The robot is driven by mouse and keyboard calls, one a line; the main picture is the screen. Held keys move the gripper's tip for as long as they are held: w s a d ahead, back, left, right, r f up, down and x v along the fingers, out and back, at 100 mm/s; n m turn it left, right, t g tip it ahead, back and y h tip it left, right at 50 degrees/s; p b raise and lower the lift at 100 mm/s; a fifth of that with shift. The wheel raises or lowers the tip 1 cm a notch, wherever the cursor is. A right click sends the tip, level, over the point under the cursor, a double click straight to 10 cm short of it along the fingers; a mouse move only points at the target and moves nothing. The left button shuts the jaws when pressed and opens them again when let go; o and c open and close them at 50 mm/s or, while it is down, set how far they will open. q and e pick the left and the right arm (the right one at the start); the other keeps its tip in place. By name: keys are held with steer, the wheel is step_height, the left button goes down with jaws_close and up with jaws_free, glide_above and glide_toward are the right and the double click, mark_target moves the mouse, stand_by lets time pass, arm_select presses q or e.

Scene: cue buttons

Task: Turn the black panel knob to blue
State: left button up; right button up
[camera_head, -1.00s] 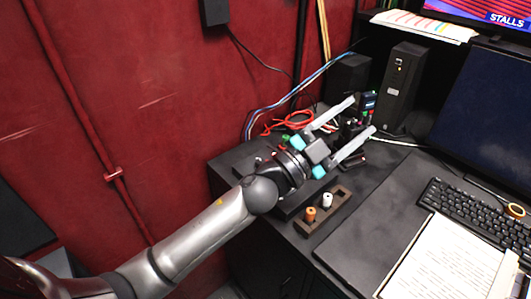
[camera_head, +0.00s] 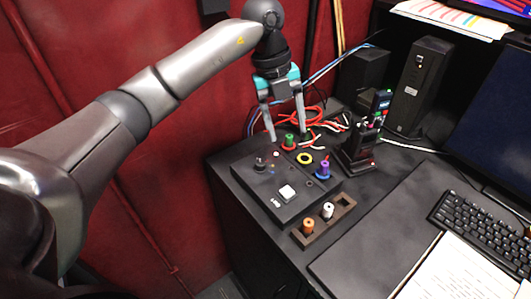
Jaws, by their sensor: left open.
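A black panel (camera_head: 254,190) lies on the left part of the desk. A small dark knob (camera_head: 260,164) stands near its left side, with tiny coloured marks close by. Which mark the knob points to is too small to tell. My right gripper is not in view.
A yellow ring (camera_head: 305,158) and a purple spool (camera_head: 323,170) are right of the knob. A tray (camera_head: 336,219) with orange and white spools sits in front. A black device (camera_head: 358,150) stands at right. Red cables (camera_head: 310,116) lie behind, near the red wall.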

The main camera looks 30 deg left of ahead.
arm_select(q)
steer(key=a+r+n+y, duration=0.2)
steer(key=a+y, duration=0.1)
steer(key=a, duration=0.3)
steer(key=b, duration=0.1)
glide_toward(261, 163)
steer(key=shift+g, duration=0.3)
steer(key=f, duration=0.8)
steer(key=shift+w+a+f, duration=0.2)
steer(key=shift+w+f, duration=0.05)
jaws_close()
